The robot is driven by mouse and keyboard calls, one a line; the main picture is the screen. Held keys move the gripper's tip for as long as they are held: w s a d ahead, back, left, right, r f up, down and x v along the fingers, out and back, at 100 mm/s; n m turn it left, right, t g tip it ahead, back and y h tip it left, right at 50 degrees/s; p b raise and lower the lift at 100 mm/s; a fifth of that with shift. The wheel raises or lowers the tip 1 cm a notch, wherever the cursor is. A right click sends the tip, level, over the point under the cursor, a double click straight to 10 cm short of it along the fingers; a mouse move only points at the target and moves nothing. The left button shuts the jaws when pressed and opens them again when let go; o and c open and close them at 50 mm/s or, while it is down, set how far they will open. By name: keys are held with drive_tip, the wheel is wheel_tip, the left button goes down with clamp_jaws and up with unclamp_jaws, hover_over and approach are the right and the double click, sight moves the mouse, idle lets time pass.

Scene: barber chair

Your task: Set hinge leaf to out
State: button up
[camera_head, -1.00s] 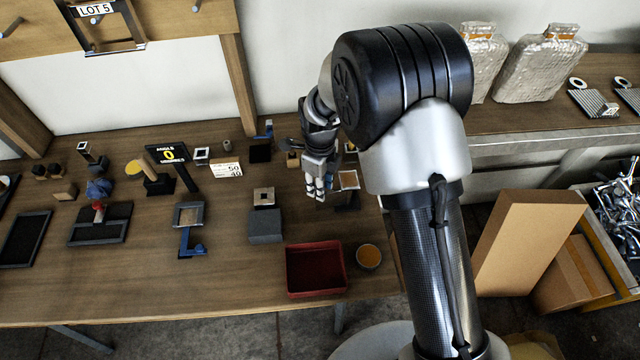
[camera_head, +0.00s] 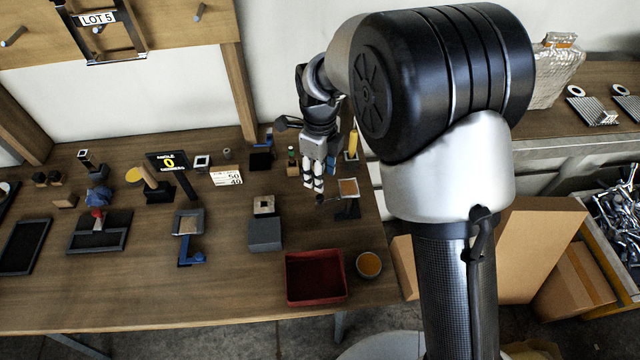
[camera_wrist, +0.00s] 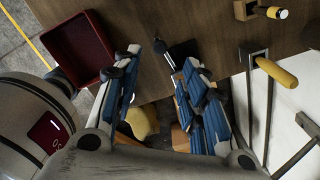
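I cannot tell for certain which piece is the hinge leaf. A small brown square plate on a dark stand (camera_head: 348,188) is near the right end of the bench. My gripper (camera_head: 313,184) points down just left of it, with no clear contact. In the wrist view my gripper (camera_wrist: 162,60) has its blue-padded fingers apart, and nothing is visibly held. A dark plate (camera_wrist: 184,52) shows beyond the fingertips, partly hidden by the right finger. A blue bracket with a grey square frame (camera_head: 188,222) stands farther left.
A red tray (camera_head: 315,277) and an amber-filled cup (camera_head: 369,265) lie near the front edge. A grey block (camera_head: 265,233) stands left of my gripper. A yellow handle (camera_head: 353,143) rises behind it. An angle display (camera_head: 168,163) reads 0.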

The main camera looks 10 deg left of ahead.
drive_tip(key=shift+r, duration=1.55)
drive_tip(key=s+d+r+n+t, duration=0.1)
drive_tip(key=s+d+r+n, duration=0.35)
drive_tip(key=d+r, duration=0.25)
drive_tip(key=s+d+r+n+t, duration=0.1)
drive_tip(key=s+d+r+n, duration=0.35)
drive_tip(key=d+r, duration=0.2)
drive_tip(key=s+d+r+n+t, duration=0.1)
drive_tip(key=s+d+n, duration=0.3)
drive_tip(key=s+n, duration=0.2)
drive_tip(key=s+d+r+n+t, duration=0.1)
drive_tip(key=s+d+n, duration=0.4)
drive_tip(key=s, duration=0.4)
drive_tip(key=shift+s+n+t, duration=0.25)
drive_tip(key=shift+n+t, duration=0.05)
drive_tip(key=shift+n, duration=0.6)
